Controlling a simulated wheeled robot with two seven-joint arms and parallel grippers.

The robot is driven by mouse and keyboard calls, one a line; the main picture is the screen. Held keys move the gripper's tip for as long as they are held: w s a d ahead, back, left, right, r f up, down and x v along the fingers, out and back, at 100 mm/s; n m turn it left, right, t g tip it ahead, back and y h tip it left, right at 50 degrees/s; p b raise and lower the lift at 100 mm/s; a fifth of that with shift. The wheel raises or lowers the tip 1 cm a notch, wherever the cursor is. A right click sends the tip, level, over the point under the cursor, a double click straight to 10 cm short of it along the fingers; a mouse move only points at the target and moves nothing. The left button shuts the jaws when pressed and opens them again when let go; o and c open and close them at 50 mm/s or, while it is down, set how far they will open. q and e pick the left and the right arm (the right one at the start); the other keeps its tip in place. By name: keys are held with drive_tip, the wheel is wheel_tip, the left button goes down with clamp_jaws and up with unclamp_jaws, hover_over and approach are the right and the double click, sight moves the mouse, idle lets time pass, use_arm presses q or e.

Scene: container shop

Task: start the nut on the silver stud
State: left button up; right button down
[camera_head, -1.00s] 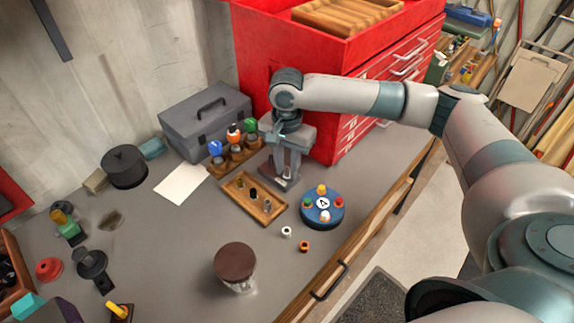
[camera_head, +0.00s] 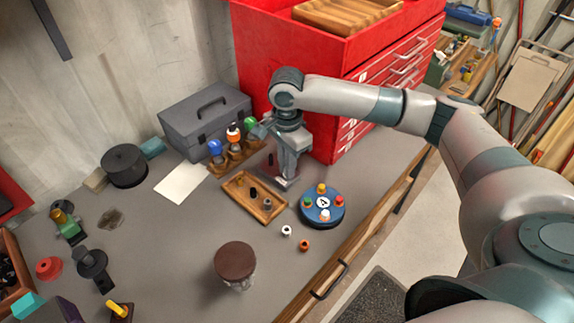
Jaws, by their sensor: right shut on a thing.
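My right gripper (camera_head: 286,181) points down beside the right end of a small wooden tray (camera_head: 232,199), close to the bench top. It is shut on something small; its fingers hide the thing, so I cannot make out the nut. The tray holds a black piece (camera_head: 253,192) and a grey piece (camera_head: 267,203). A silver stud does not show clearly; the area at the fingertips is covered by the gripper. A white ring-like piece (camera_head: 286,231) and an orange-brown one (camera_head: 304,245) lie loose on the bench. My left gripper is not in view.
A blue disc with coloured knobs (camera_head: 322,218) stands just right of the gripper. A red drawer cabinet (camera_head: 300,60) rises behind. A grey toolbox (camera_head: 205,120) and a rack of coloured bulb-like items (camera_head: 232,158) stand behind left. A brown-lidded jar (camera_head: 235,262) stands in front.

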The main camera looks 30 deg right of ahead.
drive_tip(key=m, duration=0.2)
drive_tip(key=shift+m, duration=0.3)
drive_tip(key=c, duration=1.7)
unclamp_jaws()
wheel_tip(320, 180, up, 4)
drive_tip(key=p, duration=0.6)
drive_tip(key=shift+r+p, duration=0.15)
drive_tip(key=shift+p, duration=0.15)
drive_tip(key=shift+r+p, duration=0.9)
drive_tip(key=shift+f, duration=0.1)
